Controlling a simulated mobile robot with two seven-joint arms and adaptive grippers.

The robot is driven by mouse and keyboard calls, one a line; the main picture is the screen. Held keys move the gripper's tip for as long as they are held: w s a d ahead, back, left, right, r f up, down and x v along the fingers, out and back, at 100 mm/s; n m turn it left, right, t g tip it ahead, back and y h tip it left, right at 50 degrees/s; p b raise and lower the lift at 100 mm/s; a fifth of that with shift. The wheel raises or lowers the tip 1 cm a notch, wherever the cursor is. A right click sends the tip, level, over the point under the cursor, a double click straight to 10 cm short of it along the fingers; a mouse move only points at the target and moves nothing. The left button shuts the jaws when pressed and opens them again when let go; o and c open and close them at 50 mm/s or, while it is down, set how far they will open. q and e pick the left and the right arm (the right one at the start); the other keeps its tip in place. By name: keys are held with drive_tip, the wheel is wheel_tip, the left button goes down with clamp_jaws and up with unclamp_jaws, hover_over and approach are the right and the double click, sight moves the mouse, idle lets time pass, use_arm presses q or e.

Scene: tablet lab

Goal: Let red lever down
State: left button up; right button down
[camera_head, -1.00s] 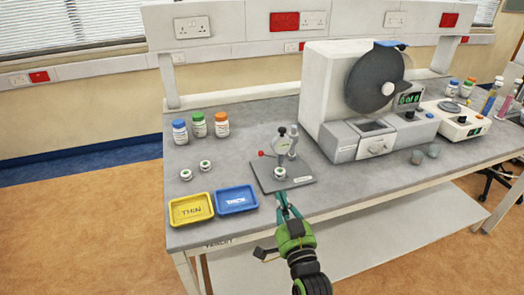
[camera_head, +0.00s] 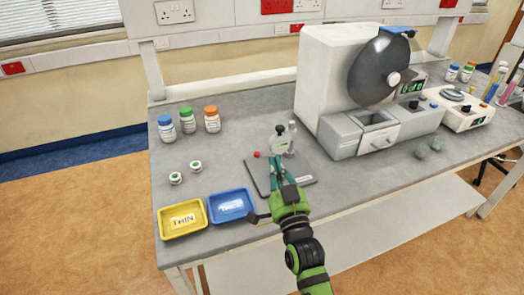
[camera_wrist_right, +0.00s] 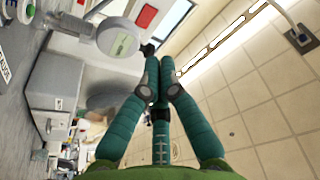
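The red lever's ball end (camera_head: 257,154) shows in the head view at the left of a small gauge stand, low over its dark base plate (camera_head: 305,181). The stand's round dial (camera_head: 279,143) stands upright behind my right gripper (camera_head: 280,162), and a dial face (camera_wrist_right: 124,40) also shows in the wrist view. The gripper's teal fingers reach over the plate, right of the red ball and apart from it. In the right wrist view the fingertips (camera_wrist_right: 158,64) come together with nothing clear between them. The gripper hides the plate's middle. My left gripper is not in view.
A yellow tray (camera_head: 163,228) and a blue tray (camera_head: 222,217) lie left of the stand. Two small white jars (camera_head: 175,178) and three capped bottles (camera_head: 187,121) stand behind them. A large white machine (camera_head: 325,75) stands to the right. The grey bench between is clear.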

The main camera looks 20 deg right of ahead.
sight(265, 156)
drive_tip(key=a+p+x, duration=0.1)
drive_tip(key=p+x, duration=0.2)
drive_tip(key=x, duration=0.6)
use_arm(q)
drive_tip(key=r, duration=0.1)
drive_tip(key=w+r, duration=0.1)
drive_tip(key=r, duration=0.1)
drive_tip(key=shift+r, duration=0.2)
use_arm(e)
drive_tip(key=f, duration=0.2)
drive_tip(key=s+f, duration=0.1)
drive_tip(key=shift+a+f, duration=0.4)
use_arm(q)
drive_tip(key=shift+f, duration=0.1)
use_arm(e)
drive_tip(key=shift+f, duration=0.15)
